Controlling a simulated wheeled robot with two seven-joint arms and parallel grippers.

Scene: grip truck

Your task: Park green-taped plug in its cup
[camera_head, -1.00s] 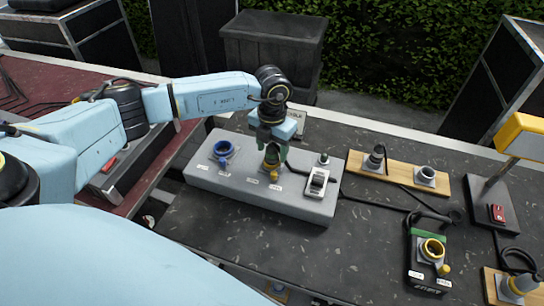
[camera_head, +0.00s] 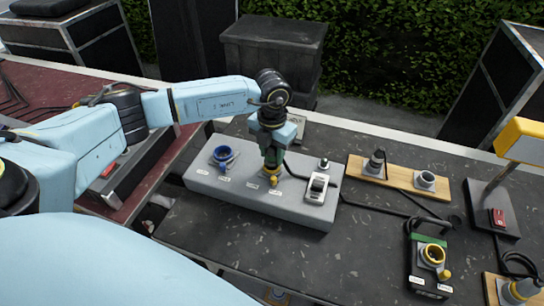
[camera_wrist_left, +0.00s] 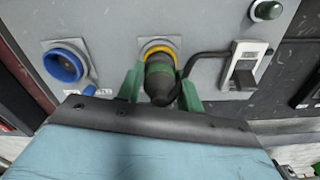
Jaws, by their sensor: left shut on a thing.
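My left gripper (camera_head: 271,158) has green fingers and is shut on a dark plug (camera_wrist_left: 160,78) at the yellow socket (camera_wrist_left: 158,46) of the grey box. In the wrist view the plug's front end is at the yellow ring; I cannot tell how deep it sits. A black cable runs from it to the right. My right gripper is out of view.
A black box with a green label and yellow socket (camera_head: 433,255) stands at the right. Dark table in front is mostly clear.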

